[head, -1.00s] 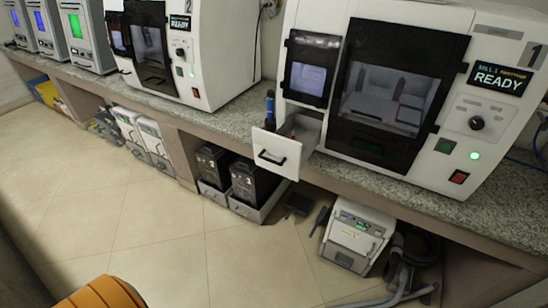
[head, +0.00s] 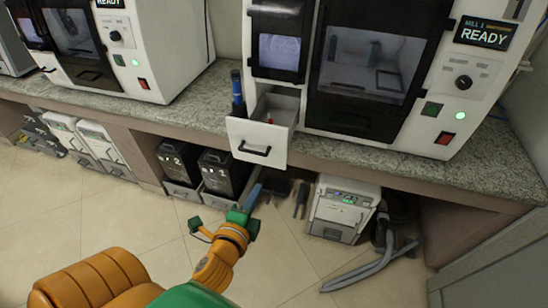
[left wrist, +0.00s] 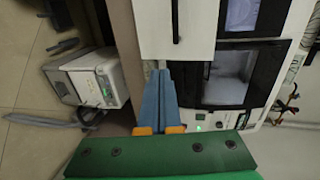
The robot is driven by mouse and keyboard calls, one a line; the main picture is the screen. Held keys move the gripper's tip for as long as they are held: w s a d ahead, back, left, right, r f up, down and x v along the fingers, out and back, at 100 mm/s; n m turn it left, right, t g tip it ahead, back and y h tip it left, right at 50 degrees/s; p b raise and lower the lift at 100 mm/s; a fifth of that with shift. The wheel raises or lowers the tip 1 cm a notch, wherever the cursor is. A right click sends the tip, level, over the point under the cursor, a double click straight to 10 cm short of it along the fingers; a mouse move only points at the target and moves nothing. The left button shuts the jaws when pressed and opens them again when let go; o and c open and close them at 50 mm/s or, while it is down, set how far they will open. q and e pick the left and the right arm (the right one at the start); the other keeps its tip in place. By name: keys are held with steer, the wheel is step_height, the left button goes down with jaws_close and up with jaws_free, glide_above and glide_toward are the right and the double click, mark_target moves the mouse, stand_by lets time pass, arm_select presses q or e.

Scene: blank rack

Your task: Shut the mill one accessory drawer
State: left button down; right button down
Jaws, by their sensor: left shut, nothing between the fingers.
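The mill one (head: 375,75) is a white machine on the counter with a dark window and a READY screen. Its accessory drawer (head: 257,141) is pulled out at the machine's lower left, white with a black handle, with something red inside. My left gripper (head: 252,197) is shut and empty, below the drawer and in front of the counter, apart from it. In the left wrist view the blue fingers (left wrist: 160,100) are together and point toward a white panel with a dark handle (left wrist: 174,20). My right gripper is in neither view.
A blue bottle (head: 237,94) stands on the granite counter (head: 205,105) beside the drawer. Under the counter are two dark bins (head: 220,172) and a white unit (head: 342,208) with a grey hose (head: 370,265). Another mill (head: 150,45) stands at the left. The floor in front is clear.

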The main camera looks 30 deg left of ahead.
arm_select(q)
steer(key=w, duration=0.3)
glide_toward(277, 156)
steer(key=x, duration=0.5)
steer(key=shift+w+p, duration=0.25)
steer(key=shift+p, duration=0.15)
steer(key=shift+w+a+f, duration=0.1)
steer(key=shift+w, duration=0.35)
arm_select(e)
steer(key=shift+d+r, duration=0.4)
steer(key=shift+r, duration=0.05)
arm_select(q)
steer(key=shift+w, duration=0.1)
